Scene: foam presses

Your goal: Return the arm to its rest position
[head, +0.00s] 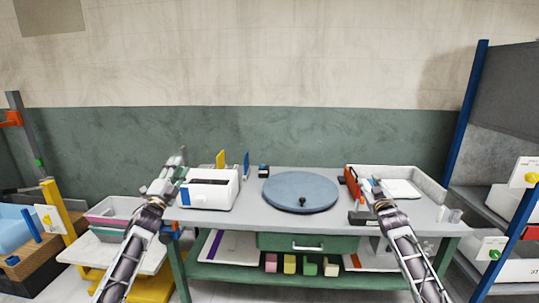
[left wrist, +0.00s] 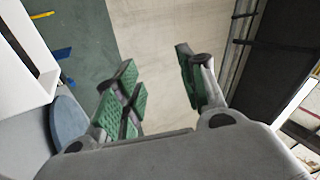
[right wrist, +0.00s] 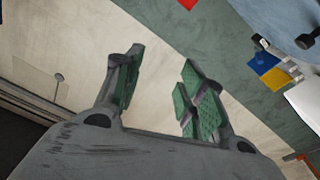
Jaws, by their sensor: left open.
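My left gripper (head: 178,166) is raised at the left end of the workbench, beside the white box-shaped machine (head: 208,190). In the left wrist view its two green-padded fingers (left wrist: 157,90) stand wide apart with nothing between them. My right gripper (head: 368,188) is over the right part of the bench, in front of the pale grey tray (head: 431,184). In the right wrist view its green-padded fingers (right wrist: 160,92) are also apart and empty. Both arms reach in from the bottom of the head view.
The grey workbench (head: 254,223) carries a round blue disc (head: 300,187) with a black knob. Yellow (head: 220,159) and blue (head: 246,164) upright plates stand behind the white machine. A red-orange piece (head: 352,183) is close to my right gripper. Shelving with blue posts (head: 472,100) stands at right.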

